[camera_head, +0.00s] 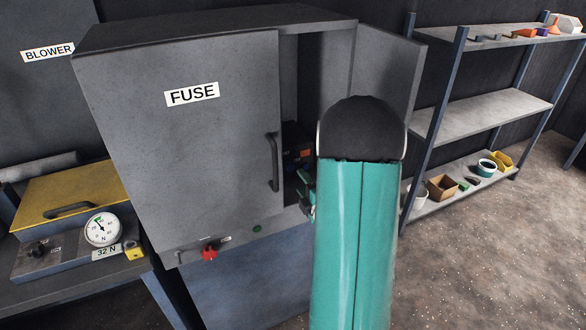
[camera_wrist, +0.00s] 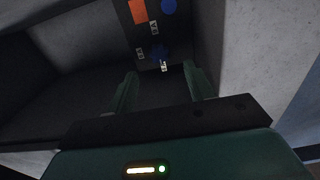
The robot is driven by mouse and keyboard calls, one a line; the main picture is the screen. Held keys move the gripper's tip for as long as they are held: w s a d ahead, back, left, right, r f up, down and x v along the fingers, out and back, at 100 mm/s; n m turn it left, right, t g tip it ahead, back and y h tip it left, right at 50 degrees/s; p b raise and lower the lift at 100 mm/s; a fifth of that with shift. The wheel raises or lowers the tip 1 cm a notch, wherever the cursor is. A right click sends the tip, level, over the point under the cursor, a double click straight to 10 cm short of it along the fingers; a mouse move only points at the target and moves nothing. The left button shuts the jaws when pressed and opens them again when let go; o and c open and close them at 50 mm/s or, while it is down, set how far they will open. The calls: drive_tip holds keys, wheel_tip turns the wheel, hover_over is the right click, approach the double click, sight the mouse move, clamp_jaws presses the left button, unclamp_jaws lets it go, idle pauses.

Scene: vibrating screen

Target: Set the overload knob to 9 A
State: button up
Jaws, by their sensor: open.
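The grey FUSE cabinet (camera_head: 190,140) has its right side open, with its right door (camera_head: 390,75) swung out. A dark device (camera_head: 298,140) with an orange part sits inside. In the wrist view, a dark panel carries a small dark-blue knob (camera_wrist: 158,52), which I take as the overload knob. In the head view my arm mostly hides the gripper (camera_head: 307,192).
The panel also has an orange block (camera_wrist: 138,11) and a blue round part (camera_wrist: 168,6). A pale wall (camera_wrist: 250,60) stands close right of the fingers. A red switch (camera_head: 209,252) is on the cabinet's lower front. Shelves (camera_head: 480,117) stand at right.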

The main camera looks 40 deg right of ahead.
sight(291, 169)
drive_tip(key=shift+w+r, duration=0.15)
drive_tip(key=shift+w, duration=0.6)
drive_tip(key=shift+x, duration=2.7)
drive_tip(key=shift+d, duration=0.1)
drive_tip(key=c, duration=0.9)
